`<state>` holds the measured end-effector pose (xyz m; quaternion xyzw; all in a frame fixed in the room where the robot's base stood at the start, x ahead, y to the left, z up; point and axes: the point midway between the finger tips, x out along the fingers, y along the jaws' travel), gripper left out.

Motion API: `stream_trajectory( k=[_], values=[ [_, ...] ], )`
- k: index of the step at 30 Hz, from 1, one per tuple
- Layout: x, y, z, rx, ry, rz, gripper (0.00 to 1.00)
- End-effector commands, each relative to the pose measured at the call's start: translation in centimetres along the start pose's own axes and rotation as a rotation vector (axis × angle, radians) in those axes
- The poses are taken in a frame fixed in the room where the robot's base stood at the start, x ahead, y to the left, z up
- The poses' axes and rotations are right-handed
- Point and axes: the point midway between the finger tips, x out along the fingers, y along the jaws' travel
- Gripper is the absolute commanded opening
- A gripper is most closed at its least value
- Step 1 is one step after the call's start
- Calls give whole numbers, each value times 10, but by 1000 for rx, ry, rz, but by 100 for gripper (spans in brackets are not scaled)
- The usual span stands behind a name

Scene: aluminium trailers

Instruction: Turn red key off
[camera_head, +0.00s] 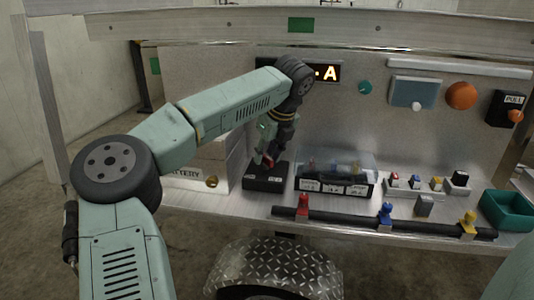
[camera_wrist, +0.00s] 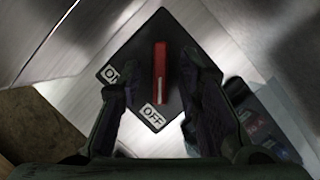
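The red key (camera_wrist: 160,73) stands up from a black switch base (camera_wrist: 146,48) in the wrist view. An "OFF" label (camera_wrist: 153,117) and a partly hidden "ON" label (camera_wrist: 109,74) are on the base. The key's long side points roughly toward the OFF label. My gripper (camera_wrist: 160,95) is open, with one finger on each side of the key and gaps visible between. In the head view, the base (camera_head: 266,178) sits on the metal shelf, and the red key (camera_head: 267,160) shows just under my gripper (camera_head: 268,158), partly hidden by it.
A box marked "BATTERY" (camera_head: 200,172) stands left of the base. A clear-covered switch box (camera_head: 337,180) stands close on its right. A black bar with red, blue and yellow clamps (camera_head: 345,217) lies along the front edge. A green tray (camera_head: 508,211) is at far right.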

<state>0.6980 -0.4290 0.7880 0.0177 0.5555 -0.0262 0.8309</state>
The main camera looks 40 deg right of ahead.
Motion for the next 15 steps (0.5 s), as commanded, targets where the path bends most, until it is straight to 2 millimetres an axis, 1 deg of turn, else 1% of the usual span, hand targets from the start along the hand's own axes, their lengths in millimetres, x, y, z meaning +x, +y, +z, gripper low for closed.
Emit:
stream_trajectory(
  k=[5,12,15],
  values=[
    [-21,0,1,0,-3,-2,32],
    [-74,-1,0,0,-4,-2,32],
    [-92,0,0,-1,-3,-2,32]
  ],
)
